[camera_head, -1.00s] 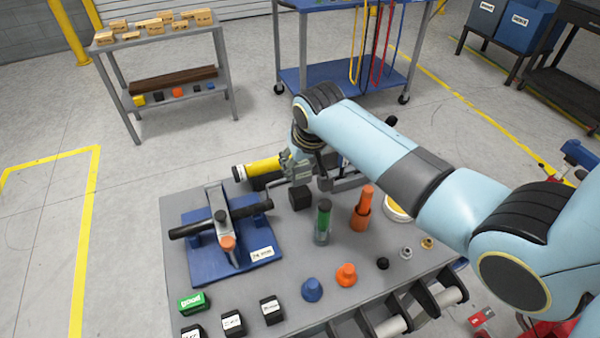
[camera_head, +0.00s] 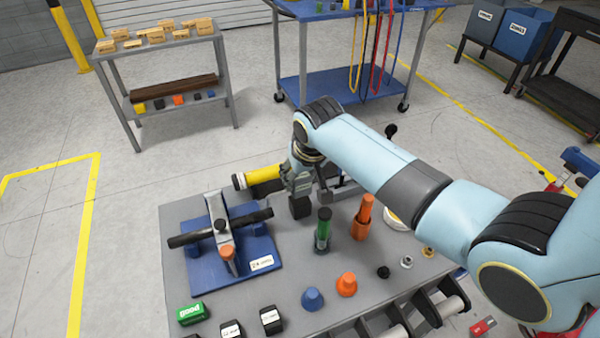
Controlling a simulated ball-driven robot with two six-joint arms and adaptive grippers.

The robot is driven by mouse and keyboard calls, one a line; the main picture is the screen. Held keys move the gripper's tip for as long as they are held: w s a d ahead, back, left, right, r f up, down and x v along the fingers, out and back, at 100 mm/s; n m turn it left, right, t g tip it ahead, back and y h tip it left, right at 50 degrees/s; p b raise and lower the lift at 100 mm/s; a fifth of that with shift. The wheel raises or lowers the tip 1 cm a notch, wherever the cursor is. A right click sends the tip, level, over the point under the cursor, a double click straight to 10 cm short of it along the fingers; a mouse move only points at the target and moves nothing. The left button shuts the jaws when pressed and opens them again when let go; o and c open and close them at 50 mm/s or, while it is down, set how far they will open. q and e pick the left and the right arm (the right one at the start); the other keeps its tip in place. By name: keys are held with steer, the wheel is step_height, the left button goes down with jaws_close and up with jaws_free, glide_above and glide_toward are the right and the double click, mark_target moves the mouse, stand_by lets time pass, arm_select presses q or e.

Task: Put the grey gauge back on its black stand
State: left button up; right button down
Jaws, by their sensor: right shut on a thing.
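My right gripper (camera_head: 298,182) comes down at the back of the grey bench, pointing downward, right at the black stand (camera_head: 299,208). The stand is a small black block just below the fingers. The gripper is shut on the grey gauge, which I can hardly tell apart from the grey fingers. Whether the gauge touches the stand is not clear from here. My left gripper is out of view.
A yellow cylinder (camera_head: 264,174) lies close left of the gripper. A green cylinder (camera_head: 323,230) and an orange one (camera_head: 362,217) stand in front and right. A blue fixture (camera_head: 205,264) with a black bar is at left.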

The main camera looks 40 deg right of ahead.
steer(key=shift+w+r+p, duration=0.1)
steer(key=shift+p, duration=0.55)
stand_by(0.6)
stand_by(0.4)
steer(key=shift+f+b, duration=0.9)
steer(key=shift+f, duration=0.4)
steer(key=shift+f, duration=0.1)
steer(key=c, duration=0.7)
jaws_free()
steer(key=shift+o, duration=0.5)
steer(key=shift+s+f, duration=0.1)
steer(key=shift+s, duration=0.1)
